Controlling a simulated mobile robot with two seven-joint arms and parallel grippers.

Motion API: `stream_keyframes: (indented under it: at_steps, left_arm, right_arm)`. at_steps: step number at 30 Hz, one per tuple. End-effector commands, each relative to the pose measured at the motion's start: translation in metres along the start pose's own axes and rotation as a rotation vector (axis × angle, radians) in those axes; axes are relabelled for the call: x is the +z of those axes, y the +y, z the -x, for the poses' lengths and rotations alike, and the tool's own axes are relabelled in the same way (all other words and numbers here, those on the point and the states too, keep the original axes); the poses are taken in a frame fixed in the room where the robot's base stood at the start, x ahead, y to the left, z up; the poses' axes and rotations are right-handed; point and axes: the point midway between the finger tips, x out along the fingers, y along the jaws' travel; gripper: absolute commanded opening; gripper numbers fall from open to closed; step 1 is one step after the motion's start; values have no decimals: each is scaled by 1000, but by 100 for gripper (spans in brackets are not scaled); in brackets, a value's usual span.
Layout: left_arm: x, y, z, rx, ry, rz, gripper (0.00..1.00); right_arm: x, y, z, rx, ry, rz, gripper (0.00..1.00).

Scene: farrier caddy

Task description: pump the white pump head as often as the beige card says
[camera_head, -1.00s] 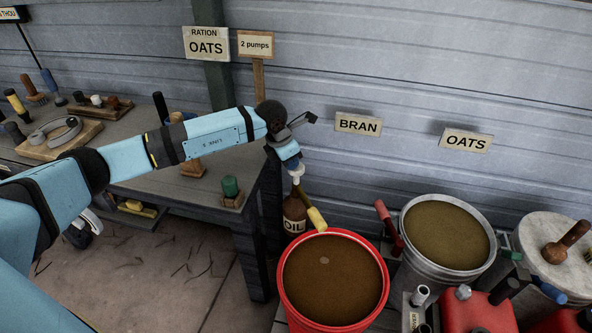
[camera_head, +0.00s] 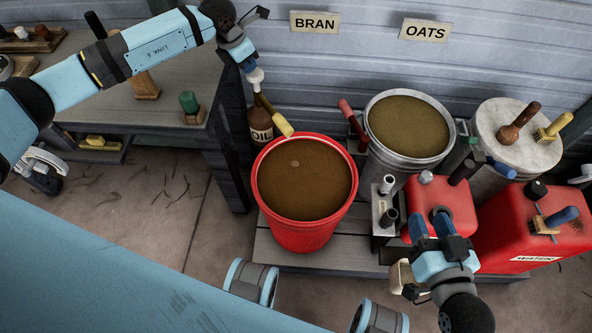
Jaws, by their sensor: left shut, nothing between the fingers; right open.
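The brown OIL bottle (camera_head: 260,125) stands upright behind the red bucket, with the white pump head (camera_head: 256,76) on top. My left gripper (camera_head: 249,66) is shut and empty, its tips directly at the top of the pump head. I cannot tell whether they touch it. My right gripper (camera_head: 431,224) is open, low at the right, in front of a red can. The beige card is out of view now; the earlier frame shows it reading "2 pumps".
A red bucket (camera_head: 263,212) of brown feed stands before the bottle, with a yellow-ended tool (camera_head: 281,122) between them. A metal bin (camera_head: 372,140), a white-topped drum (camera_head: 497,128) and red cans (camera_head: 535,228) crowd the right. A workbench (camera_head: 165,105) stands left.

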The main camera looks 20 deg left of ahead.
Motion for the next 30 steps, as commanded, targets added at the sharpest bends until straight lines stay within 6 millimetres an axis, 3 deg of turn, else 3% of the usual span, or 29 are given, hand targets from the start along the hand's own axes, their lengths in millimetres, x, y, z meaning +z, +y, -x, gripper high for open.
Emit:
stream_keyframes:
  at_steps: [23,30]
  left_arm:
    - [0,0,-1,0,0,0,0]
    - [-3,0,-10,0,0,0,0]
  right_arm:
    - [0,0,0,0,0,0,43]
    - [6,1,-1,0,0,0,43]
